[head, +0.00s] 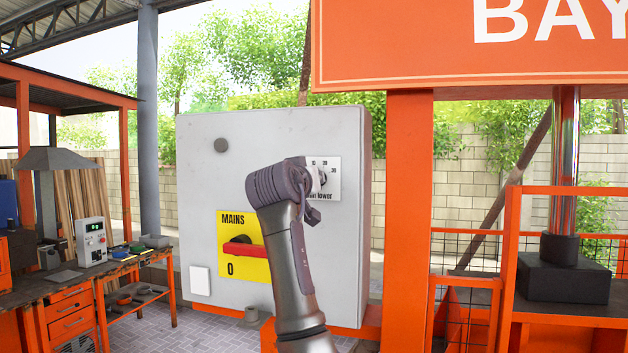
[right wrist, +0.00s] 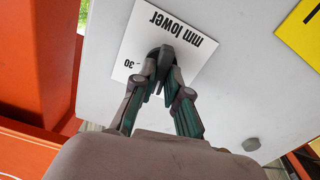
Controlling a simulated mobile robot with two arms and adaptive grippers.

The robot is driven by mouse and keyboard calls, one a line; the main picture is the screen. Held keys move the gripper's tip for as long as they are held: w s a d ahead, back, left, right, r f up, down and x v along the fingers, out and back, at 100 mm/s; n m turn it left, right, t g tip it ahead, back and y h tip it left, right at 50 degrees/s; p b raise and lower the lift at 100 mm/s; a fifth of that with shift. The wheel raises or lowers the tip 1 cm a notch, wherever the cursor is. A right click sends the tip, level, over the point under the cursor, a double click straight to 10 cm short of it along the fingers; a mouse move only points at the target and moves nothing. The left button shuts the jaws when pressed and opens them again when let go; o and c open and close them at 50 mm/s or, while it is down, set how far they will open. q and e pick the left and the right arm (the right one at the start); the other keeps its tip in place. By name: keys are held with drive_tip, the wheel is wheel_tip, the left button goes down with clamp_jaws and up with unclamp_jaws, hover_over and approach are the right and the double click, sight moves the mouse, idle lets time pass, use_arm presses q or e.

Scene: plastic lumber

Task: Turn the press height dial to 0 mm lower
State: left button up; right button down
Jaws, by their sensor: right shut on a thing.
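The press height dial (right wrist: 161,52) is a small dark knob on a white plate (right wrist: 187,42) lettered "mm lower". The number 30 shows beside it, upside down in the right wrist view. In the head view the plate (head: 333,190) sits at the upper right of a grey cabinet front, with 10, 20 and 30 marks visible. My right gripper (right wrist: 161,78) is shut on the dial, one finger on each side. In the head view my right wrist hides much of the dial and the plate's left part. The dial's exact setting cannot be read. My left gripper is not in view.
The grey cabinet (head: 205,180) also bears a yellow MAINS plate (head: 228,268) with a red switch handle (head: 243,249), left of my forearm. An orange post (head: 407,200) stands right of the cabinet. A workbench (head: 75,290) stands at the far left.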

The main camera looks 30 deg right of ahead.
drive_tip(key=shift+a+n, duration=0.1)
drive_tip(key=shift+n, duration=4.9)
drive_tip(key=c, duration=1.2)
unclamp_jaws()
drive_tip(key=shift+w, duration=0.15)
